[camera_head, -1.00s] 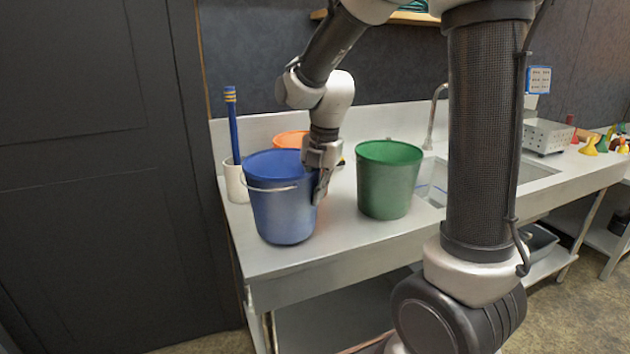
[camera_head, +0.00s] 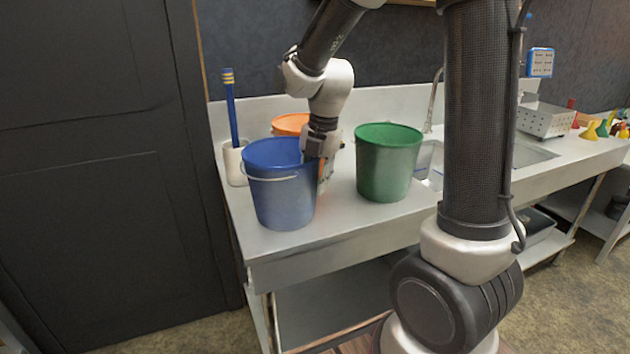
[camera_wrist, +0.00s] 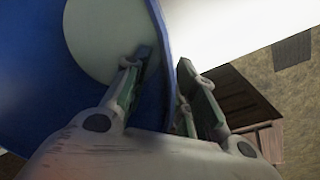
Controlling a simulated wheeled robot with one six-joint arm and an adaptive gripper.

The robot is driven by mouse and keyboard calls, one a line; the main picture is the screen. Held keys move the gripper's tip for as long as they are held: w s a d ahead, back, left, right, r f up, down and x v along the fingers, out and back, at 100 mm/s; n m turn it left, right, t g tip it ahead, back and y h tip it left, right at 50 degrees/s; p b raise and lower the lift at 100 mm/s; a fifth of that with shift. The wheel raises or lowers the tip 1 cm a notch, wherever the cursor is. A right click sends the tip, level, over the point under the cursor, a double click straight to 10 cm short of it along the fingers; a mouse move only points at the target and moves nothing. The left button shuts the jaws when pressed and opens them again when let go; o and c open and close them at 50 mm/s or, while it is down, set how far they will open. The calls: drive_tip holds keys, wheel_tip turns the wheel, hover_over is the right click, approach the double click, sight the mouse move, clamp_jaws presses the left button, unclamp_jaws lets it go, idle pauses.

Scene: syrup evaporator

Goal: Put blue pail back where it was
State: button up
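The blue pail (camera_head: 284,198) stands upright near the left front of the metal counter, its wire handle hanging at the front. My gripper (camera_head: 322,178) points down at the pail's right rim. In the wrist view the blue pail (camera_wrist: 163,85) has its wall running between my two fingertips (camera_wrist: 166,66), one finger inside and one outside. The fingers look open, with small gaps beside the wall. Part of the right rim is hidden by my gripper in the head view.
A green pail (camera_head: 387,165) stands close to the right of my gripper. An orange pail (camera_head: 290,124) is behind the blue one. A white holder (camera_head: 235,165) with a blue-handled brush is at the left. A sink (camera_head: 432,160) lies right of the green pail.

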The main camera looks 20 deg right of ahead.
wheel_tip(320, 180, up, 12)
drive_tip(key=s+d+f, duration=0.1)
drive_tip(key=s+d+m+t, duration=0.1)
drive_tip(key=s+d+m, duration=0.3)
drive_tip(key=s+m, duration=0.5)
drive_tip(key=s+d+m+t+h, duration=0.1)
drive_tip(key=s+d+m, duration=0.3)
drive_tip(key=s+m, duration=0.6)
drive_tip(key=m+t, duration=0.1)
drive_tip(key=m, duration=0.6)
drive_tip(key=shift+s+r+m, duration=0.15)
drive_tip(key=shift+m, duration=0.25)
